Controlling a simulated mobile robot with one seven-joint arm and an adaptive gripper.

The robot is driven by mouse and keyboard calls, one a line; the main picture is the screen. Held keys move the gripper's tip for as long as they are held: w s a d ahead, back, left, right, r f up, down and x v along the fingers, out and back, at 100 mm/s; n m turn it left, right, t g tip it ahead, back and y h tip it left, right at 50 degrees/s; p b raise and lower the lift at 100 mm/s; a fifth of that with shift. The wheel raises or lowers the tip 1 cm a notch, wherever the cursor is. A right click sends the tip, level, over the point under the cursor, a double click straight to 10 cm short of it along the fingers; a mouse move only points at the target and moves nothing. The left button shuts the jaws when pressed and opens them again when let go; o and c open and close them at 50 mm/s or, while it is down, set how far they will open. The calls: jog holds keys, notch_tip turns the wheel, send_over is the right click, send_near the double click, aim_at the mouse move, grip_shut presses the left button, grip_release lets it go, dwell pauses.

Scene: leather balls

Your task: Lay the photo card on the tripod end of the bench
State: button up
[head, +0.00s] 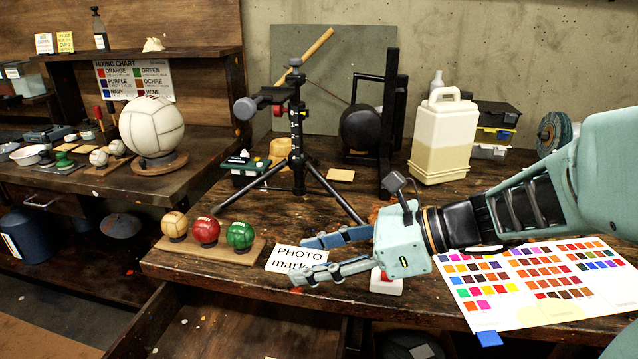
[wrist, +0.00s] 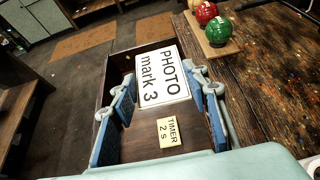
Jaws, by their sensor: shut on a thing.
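The white photo card (head: 290,256), lettered "PHOTO mark", is between the fingertips of my gripper (head: 303,261) at the bench's front edge. In the wrist view the card (wrist: 162,78) reads "PHOTO mark 3" and spans the gap between the two blue fingers, with my gripper (wrist: 160,75) shut on it. The head view does not show clearly whether the card touches the bench. The dark wooden bench (head: 190,258) carries a black tripod (head: 297,140) toward its left end, behind the card.
A ball rack (head: 215,256) with tan, red and green balls stands just left of the card. An open drawer (head: 230,325) lies below. A colour chart (head: 540,285) is at right.

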jog(key=w+d+f+b, duration=0.1)
jog(key=w+f, duration=0.2)
jog(key=w+d+f+b, duration=0.1)
jog(key=w+d+f, duration=0.1)
jog(key=w+f, duration=0.1)
jog(key=w+d+f+b, duration=0.1)
jog(key=w+f, duration=0.2)
jog(key=w, duration=0.2)
jog(key=shift+w+d, duration=0.25)
jog(key=shift+d, duration=0.1)
jog(key=shift+w+d+f+b, duration=0.15)
jog(key=shift+f+b, duration=0.1)
jog(key=shift+f, duration=0.65)
jog(key=shift+w+a+f+b, duration=0.1)
jog(key=shift+f+b, duration=0.1)
jog(key=shift+f, duration=0.7)
jog(key=shift+f, duration=0.1)
jog(key=shift+f, duration=0.15)
jog(key=o, duration=0.9)
jog(key=shift+o, duration=0.2)
